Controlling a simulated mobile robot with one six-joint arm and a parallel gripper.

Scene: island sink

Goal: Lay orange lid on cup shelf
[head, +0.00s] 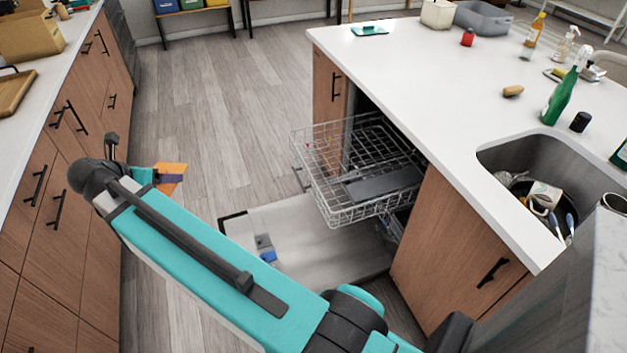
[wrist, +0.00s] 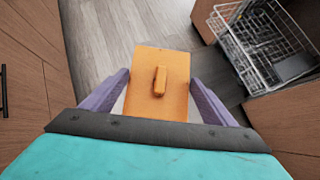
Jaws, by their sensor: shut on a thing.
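The orange lid (wrist: 147,104) is a flat rectangle with a raised bar handle. My gripper (wrist: 158,98) is shut on it, with one purple finger at each side in the wrist view. In the head view the orange lid (head: 171,172) shows at the left, partly hidden behind the end of my arm, held over the floor near the left-hand drawers. The cup shelf cannot be told for certain; a pulled-out wire dishwasher rack (head: 345,170) stands in the island, and its basket also shows in the wrist view (wrist: 262,50).
The dishwasher door (head: 310,235) lies open below the rack. The island counter (head: 440,90) holds bottles, a tub and a sink (head: 545,165). Drawers (head: 50,190) line the left. The wooden floor (head: 215,110) between is clear.

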